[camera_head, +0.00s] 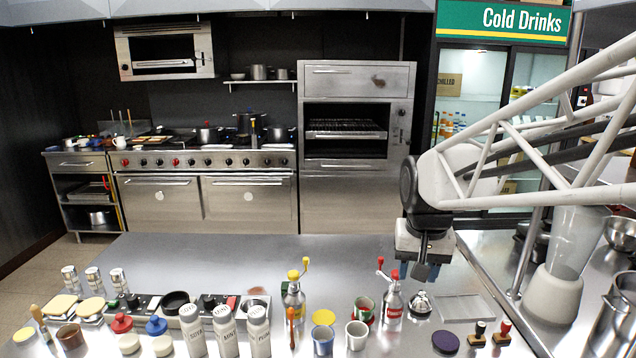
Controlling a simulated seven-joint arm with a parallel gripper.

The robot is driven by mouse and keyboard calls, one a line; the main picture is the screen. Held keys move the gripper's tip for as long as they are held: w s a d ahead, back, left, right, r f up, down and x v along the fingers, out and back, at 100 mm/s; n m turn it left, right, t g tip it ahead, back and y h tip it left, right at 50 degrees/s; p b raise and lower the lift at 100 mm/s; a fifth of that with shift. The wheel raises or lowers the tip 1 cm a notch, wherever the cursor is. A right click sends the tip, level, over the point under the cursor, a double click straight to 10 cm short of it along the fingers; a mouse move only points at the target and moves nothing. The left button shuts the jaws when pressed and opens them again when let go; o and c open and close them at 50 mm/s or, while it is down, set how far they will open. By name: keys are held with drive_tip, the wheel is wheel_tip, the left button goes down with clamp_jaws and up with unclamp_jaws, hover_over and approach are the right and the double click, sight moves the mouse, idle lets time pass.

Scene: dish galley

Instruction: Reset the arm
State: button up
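My arm comes in from the right side of the head view, with a pale truss-like upper link and a dark wrist joint. My gripper (421,270) hangs pointing down over the right part of the steel counter. A small silver bell-shaped item (420,304) stands just below it in the picture. The gripper's dark fingertips look close together, but their gap is too small to make out. I see nothing clearly held in it.
A blender (556,285) stands at right. Stoves and a drinks fridge are behind.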

drive_tip(key=s+f+n, duration=0.1)
drive_tip(key=s+f, duration=0.1)
drive_tip(key=s, duration=0.7)
drive_tip(key=s+f+t, duration=0.1)
drive_tip(key=s+f, duration=0.1)
drive_tip(key=s, duration=0.8)
drive_tip(key=shift+s+n, duration=0.15)
drive_tip(key=shift+n, duration=0.25)
